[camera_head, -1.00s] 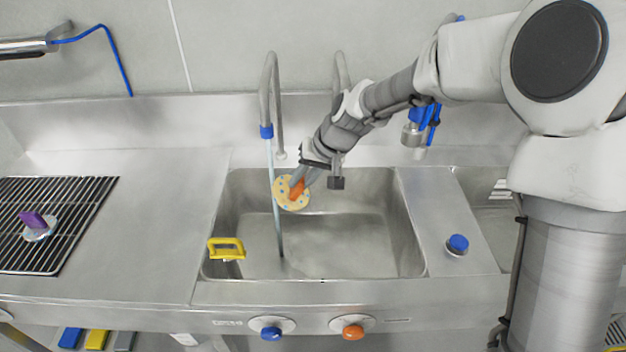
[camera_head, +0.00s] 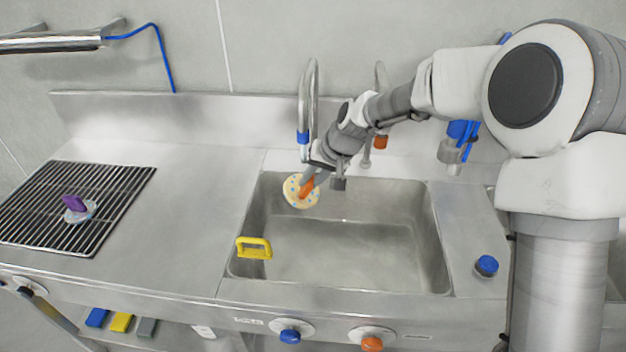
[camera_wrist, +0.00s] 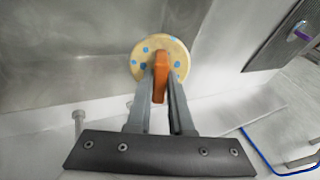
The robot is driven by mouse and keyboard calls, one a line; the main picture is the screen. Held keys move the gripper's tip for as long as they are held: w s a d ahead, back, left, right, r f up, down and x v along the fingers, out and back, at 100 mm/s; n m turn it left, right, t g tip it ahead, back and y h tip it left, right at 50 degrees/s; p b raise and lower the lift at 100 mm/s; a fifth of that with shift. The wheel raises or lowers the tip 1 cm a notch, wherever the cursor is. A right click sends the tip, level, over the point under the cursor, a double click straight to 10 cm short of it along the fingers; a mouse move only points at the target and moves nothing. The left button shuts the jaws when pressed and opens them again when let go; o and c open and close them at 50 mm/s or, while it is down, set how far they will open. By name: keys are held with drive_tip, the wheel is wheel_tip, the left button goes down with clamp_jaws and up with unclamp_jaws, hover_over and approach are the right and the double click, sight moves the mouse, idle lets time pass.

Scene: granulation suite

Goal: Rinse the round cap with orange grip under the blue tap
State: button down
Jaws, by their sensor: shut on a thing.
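The round cap (camera_head: 292,190) is a cream disc with blue spots and an orange grip (camera_head: 307,187). My gripper (camera_head: 312,178) is shut on the orange grip and holds the cap tilted at the sink's back left. The wrist view shows the spotted face (camera_wrist: 143,66) and the orange grip (camera_wrist: 160,78) between my fingers (camera_wrist: 160,100). The blue tap (camera_head: 303,137), a bent metal spout with a blue ring, is just above the cap. No water stream shows from it now. My wrist partly hides the spout's lower end. The blue knob (camera_head: 290,337) is on the front panel.
The sink basin (camera_head: 350,265) has a yellow handled thing (camera_head: 254,248) at its left rim. An orange-ringed tap (camera_head: 381,142) and orange knob (camera_head: 372,344) are to the right. A purple-gripped cap (camera_head: 76,207) lies on the black rack (camera_head: 115,222). A blue-topped thing (camera_head: 487,265) stands right.

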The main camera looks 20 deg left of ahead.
drive_tip(key=shift+w, duration=0.2)
idle(0.3)
drive_tip(key=shift+w+d, duration=0.2)
drive_tip(key=shift+w, duration=0.2)
drive_tip(key=shift+s, duration=0.15)
drive_tip(key=shift+s+a, duration=0.25)
drive_tip(key=shift+s, duration=0.2)
drive_tip(key=shift+w+d, duration=0.1)
drive_tip(key=shift+w, duration=0.05)
drive_tip(key=shift+w+d, duration=0.15)
drive_tip(key=shift+w, duration=0.3)
drive_tip(key=shift+d, duration=0.1)
drive_tip(key=s+d+b, duration=0.2)
drive_tip(key=d+b, duration=0.1)
drive_tip(key=d, duration=0.4)
drive_tip(key=shift+s+d, duration=0.2)
drive_tip(key=shift+s, duration=0.1)
